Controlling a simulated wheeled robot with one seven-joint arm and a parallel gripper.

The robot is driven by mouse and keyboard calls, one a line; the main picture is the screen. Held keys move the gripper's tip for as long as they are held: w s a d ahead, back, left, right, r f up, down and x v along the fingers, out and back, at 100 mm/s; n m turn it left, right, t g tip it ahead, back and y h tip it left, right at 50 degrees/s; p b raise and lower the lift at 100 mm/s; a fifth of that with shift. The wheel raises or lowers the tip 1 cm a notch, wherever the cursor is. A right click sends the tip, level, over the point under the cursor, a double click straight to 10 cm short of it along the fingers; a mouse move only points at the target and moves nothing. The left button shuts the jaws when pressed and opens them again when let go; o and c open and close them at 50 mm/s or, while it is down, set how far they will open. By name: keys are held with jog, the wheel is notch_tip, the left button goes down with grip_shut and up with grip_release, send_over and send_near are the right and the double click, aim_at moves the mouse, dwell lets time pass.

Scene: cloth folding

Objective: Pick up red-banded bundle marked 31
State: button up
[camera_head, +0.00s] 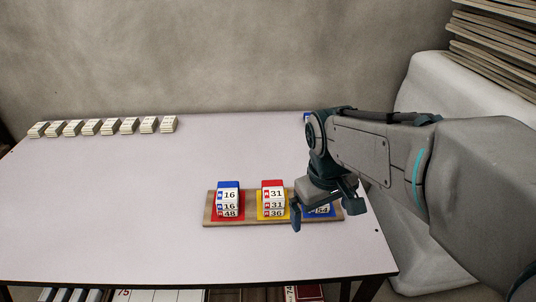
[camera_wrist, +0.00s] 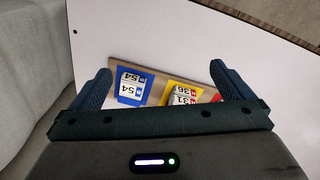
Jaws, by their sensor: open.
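The red-banded bundle marked 31 (camera_head: 273,190) lies on top of the middle stack, above another bundle marked 31 and one marked 36 (camera_head: 275,213), on the yellow patch of a wooden tray (camera_head: 250,219). In the wrist view the red-banded bundle (camera_wrist: 183,98) is partly hidden by my gripper body. My gripper (camera_head: 325,214) is open and empty, over the tray's right end near the blue-patch stack. The bundle marked 54 (camera_wrist: 131,82) shows between the fingers in the wrist view.
A blue-banded bundle marked 16 (camera_head: 229,192) tops the left stack, on the red patch. Several pale bundles (camera_head: 103,127) line the table's back left. A blue item (camera_head: 307,117) is partly hidden behind my arm. The table's left and front are clear.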

jog(key=w+a+r+n+h, duration=0.2)
jog(key=w+a+n, duration=0.45)
jog(key=w, duration=0.25)
jog(key=n+g+h, duration=0.1)
jog(key=n+h, duration=0.1)
jog(key=n, duration=0.6)
send_near(272, 189)
jog(key=shift+m, duration=0.25)
jog(key=b+x, duration=0.1)
jog(key=x, duration=0.8)
jog(key=shift+f+b, duration=0.15)
jog(key=shift+b, duration=0.2)
jog(key=c, duration=0.9)
